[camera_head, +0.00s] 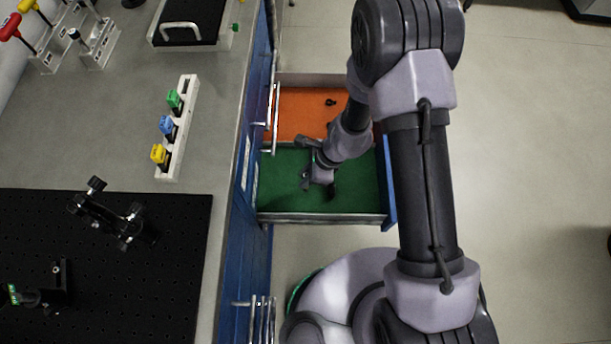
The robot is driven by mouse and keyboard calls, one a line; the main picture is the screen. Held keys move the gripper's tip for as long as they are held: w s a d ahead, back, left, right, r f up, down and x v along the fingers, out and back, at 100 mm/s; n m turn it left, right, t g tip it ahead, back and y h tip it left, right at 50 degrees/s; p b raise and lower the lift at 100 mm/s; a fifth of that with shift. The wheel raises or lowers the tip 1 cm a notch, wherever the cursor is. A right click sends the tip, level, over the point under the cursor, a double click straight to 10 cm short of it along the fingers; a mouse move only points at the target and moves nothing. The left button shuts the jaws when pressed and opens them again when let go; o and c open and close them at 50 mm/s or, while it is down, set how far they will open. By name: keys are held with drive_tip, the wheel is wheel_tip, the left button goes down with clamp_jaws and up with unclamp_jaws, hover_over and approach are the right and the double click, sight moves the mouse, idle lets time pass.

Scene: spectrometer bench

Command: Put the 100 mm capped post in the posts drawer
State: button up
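My gripper (308,179) hangs over the green-lined drawer (280,196), which is pulled open. It is small and dark in this view, so I cannot tell whether its fingers are apart or hold anything. A dark shape, perhaps a shadow, shows beside it over the green lining. Three dark posts with coloured caps stand in a white rack on the bench: green-capped (174,101), blue-capped (167,126) and yellow-capped (160,156). I cannot read their lengths, nor any drawer label.
An orange-lined drawer (290,108) is also open behind the green one, with small dark parts in it. A black breadboard (100,292) with mounts (104,218) covers the near bench. The white rack (187,88) stands near the bench edge. Colour-handled tools (12,27) stand at the back left.

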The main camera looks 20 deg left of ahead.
drive_tip(key=o, duration=0.3)
